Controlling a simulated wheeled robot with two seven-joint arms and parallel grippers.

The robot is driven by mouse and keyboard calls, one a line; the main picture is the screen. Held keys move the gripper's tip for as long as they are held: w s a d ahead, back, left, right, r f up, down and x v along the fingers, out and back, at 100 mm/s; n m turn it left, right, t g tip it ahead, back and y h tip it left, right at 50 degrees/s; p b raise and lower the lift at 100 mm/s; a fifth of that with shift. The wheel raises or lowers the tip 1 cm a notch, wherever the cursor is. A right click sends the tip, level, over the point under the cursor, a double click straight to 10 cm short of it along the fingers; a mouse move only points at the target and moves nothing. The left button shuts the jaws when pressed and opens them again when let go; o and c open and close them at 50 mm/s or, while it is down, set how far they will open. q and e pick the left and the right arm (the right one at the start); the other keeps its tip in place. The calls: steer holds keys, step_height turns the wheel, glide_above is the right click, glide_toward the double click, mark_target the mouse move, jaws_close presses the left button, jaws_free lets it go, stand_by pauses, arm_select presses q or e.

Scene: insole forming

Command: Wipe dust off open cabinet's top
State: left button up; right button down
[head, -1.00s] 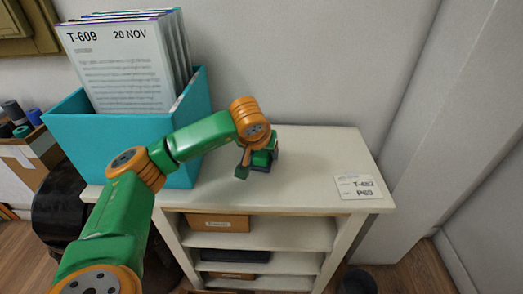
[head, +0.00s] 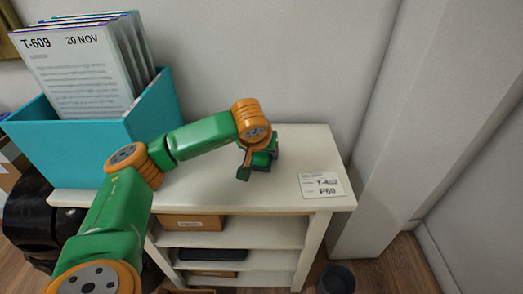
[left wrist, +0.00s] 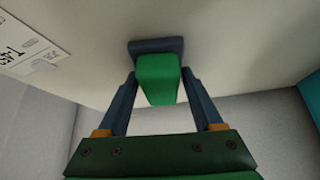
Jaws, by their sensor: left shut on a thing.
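The open cabinet's white top (head: 295,150) is in the middle of the head view, with open shelves below. My left gripper (head: 258,160) is low over the top, left of a paper label. In the left wrist view my left gripper (left wrist: 160,80) is shut on the green handle of a wiping block (left wrist: 157,77). The block's dark blue base (left wrist: 156,46) appears to lie against the white top. In the head view my gripper hides most of the block. I cannot make out dust on the top. My right gripper is not in view.
A teal box (head: 85,152) with upright folders (head: 80,72) stands on the left of the top. A paper label (head: 321,186) lies at the right front corner. A wall is behind, a pillar (head: 385,150) at right. A dark bin (head: 336,279) stands on the floor.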

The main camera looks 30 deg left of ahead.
arm_select(q)
step_height(320, 180, up, 2)
steer(key=shift+r+p, duration=0.25)
steer(key=shift+p, duration=0.1)
steer(key=shift+s+a+r+p, duration=0.1)
steer(key=shift+a+r+p, duration=0.05)
steer(key=shift+r+p, duration=0.4)
steer(key=shift+s+a+r+p, duration=0.1)
steer(key=shift+r+p, duration=0.35)
steer(key=shift+r, duration=0.1)
step_height(320, 180, up, 3)
steer(key=p, duration=0.3)
steer(key=shift+r, duration=0.2)
steer(key=shift+d+f, duration=0.1)
